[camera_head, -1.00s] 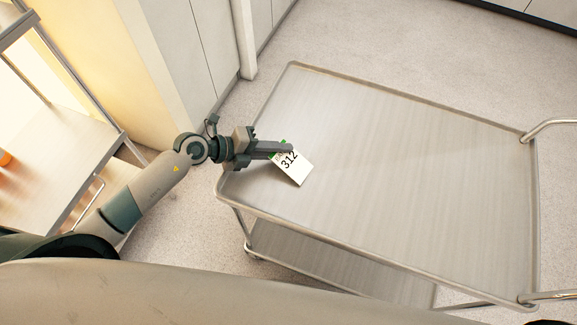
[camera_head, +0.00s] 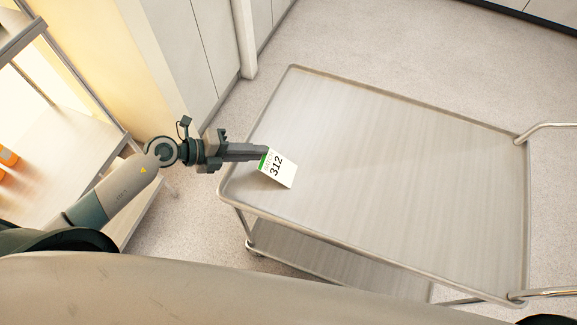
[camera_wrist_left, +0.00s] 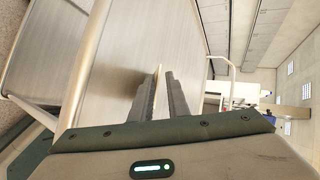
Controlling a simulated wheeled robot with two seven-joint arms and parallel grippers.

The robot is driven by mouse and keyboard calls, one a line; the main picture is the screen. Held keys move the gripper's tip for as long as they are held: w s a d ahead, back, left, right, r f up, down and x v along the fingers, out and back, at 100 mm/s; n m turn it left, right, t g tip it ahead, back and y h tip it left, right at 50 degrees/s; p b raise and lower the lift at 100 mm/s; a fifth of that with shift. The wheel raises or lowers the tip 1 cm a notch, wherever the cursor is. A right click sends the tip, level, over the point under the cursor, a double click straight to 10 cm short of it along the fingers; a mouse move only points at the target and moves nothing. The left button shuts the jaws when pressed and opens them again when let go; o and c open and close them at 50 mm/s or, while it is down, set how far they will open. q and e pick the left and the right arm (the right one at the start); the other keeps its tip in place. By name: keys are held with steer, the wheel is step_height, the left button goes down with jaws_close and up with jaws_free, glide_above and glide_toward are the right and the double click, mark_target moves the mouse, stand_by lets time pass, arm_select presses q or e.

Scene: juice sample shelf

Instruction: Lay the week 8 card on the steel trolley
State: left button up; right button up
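A white card (camera_head: 280,170) with a green band and the number 312 is at the near left part of the steel trolley's top (camera_head: 390,170). It looks tilted, with a dark edge or shadow along its lower left side; its small print is not legible. My left gripper (camera_head: 264,152) reaches in from the left, its fingertips at the card's green end. In the left wrist view the fingers (camera_wrist_left: 163,90) stand slightly apart, with a thin pale edge (camera_wrist_left: 157,76), apparently the card, beside the left finger. My right gripper is not in view.
The rest of the trolley top is bare. It has a raised rim, a lower shelf (camera_head: 330,265) and handles (camera_head: 545,128) at the right. A shelf unit (camera_head: 65,150) with orange items (camera_head: 7,156) stands at the left. Cabinets (camera_head: 205,50) stand behind.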

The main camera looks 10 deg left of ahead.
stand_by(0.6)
arm_select(q)
step_height(320, 180, up, 8)
steer(key=s+a+p, duration=0.1)
steer(key=a+p, duration=0.1)
steer(key=p, duration=0.5)
steer(key=shift+s+a+f, duration=0.15)
steer(key=shift+a+f, duration=0.05)
steer(key=shift+f, duration=0.05)
